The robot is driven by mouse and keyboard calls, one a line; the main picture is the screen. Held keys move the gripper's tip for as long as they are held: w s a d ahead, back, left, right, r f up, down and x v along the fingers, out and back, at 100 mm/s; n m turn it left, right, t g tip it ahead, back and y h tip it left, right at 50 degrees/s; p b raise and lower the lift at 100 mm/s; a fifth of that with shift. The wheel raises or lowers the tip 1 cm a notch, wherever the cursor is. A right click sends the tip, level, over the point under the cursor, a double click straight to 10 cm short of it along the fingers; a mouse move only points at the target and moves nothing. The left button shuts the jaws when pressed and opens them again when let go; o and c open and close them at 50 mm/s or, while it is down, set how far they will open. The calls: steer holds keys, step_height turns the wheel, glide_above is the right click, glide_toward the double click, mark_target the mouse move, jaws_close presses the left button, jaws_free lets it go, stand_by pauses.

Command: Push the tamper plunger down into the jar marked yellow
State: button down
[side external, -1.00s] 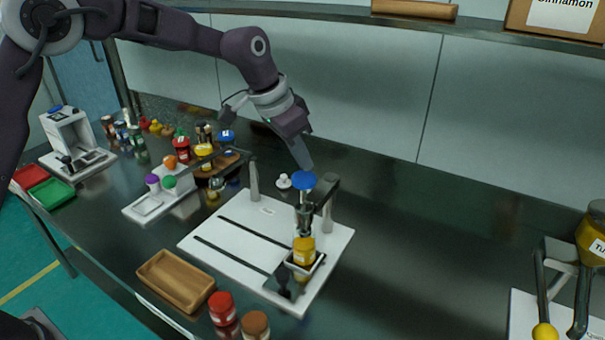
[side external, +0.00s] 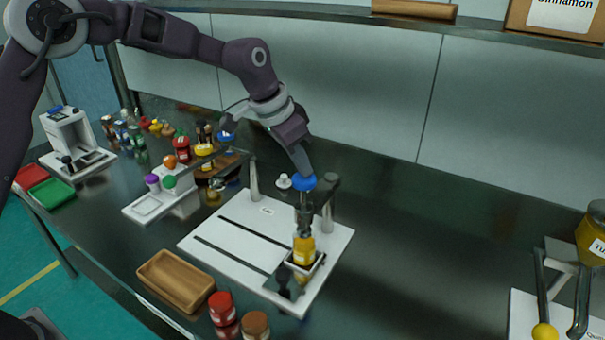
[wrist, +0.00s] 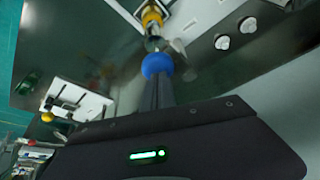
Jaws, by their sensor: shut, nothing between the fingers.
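The tamper plunger has a blue ball knob (side external: 304,182) atop a dark metal shaft and stands upright on a white board (side external: 215,240). The yellow-marked jar (side external: 303,248) sits directly below it in a small holder. My gripper (side external: 306,172) is shut and empty, pointing down, with its fingertips at the top of the blue knob; they appear to touch it. In the wrist view the knob (wrist: 157,64) lies right at the fingertips (wrist: 157,80), with the yellow jar (wrist: 152,17) beyond it. How far the plunger is inside the jar is not clear.
A grey post and arm (side external: 328,205) stand close beside the plunger. A wooden tray (side external: 175,280) and red-lidded (side external: 222,307) and brown-lidded jars (side external: 255,324) stand near the front edge. Several jars crowd the back left.

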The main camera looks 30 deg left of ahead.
mark_target(299, 178)
steer(key=shift+f, duration=2.5)
steer(key=shift+r, duration=0.1)
step_height(299, 178, up, 11)
